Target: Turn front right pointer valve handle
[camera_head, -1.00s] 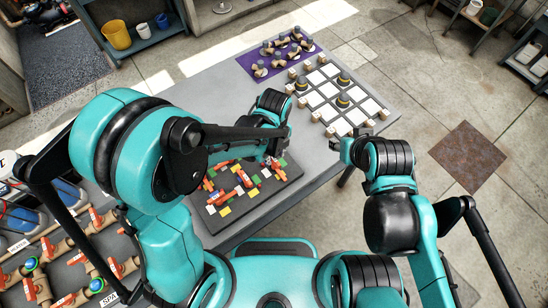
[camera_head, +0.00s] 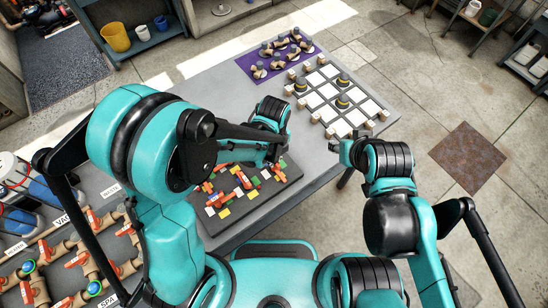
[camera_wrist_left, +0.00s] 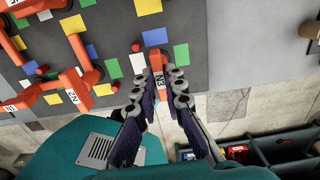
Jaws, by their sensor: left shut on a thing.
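A dark board (camera_head: 288,187) with several orange pointer handles and coloured squares lies on the grey table under my left arm. My left gripper (camera_wrist_left: 158,82) is shut on an orange handle marked N3 (camera_wrist_left: 157,66), one finger on each side of it. In the head view the left forearm hides much of this hold. Other orange handles (camera_wrist_left: 78,50) stand at the left of the wrist view, clear of the fingers. My right gripper (camera_head: 336,146) is over the table's right edge, away from the board; its fingers are too small to judge.
A purple mat (camera_head: 250,69) with several knobbed pieces and a white-squared grid board (camera_head: 325,93) lie toward the back of the table (camera_head: 215,90). A pipe panel with orange valve handles (camera_head: 77,259) is at the lower left. Bare table lies left of the mat.

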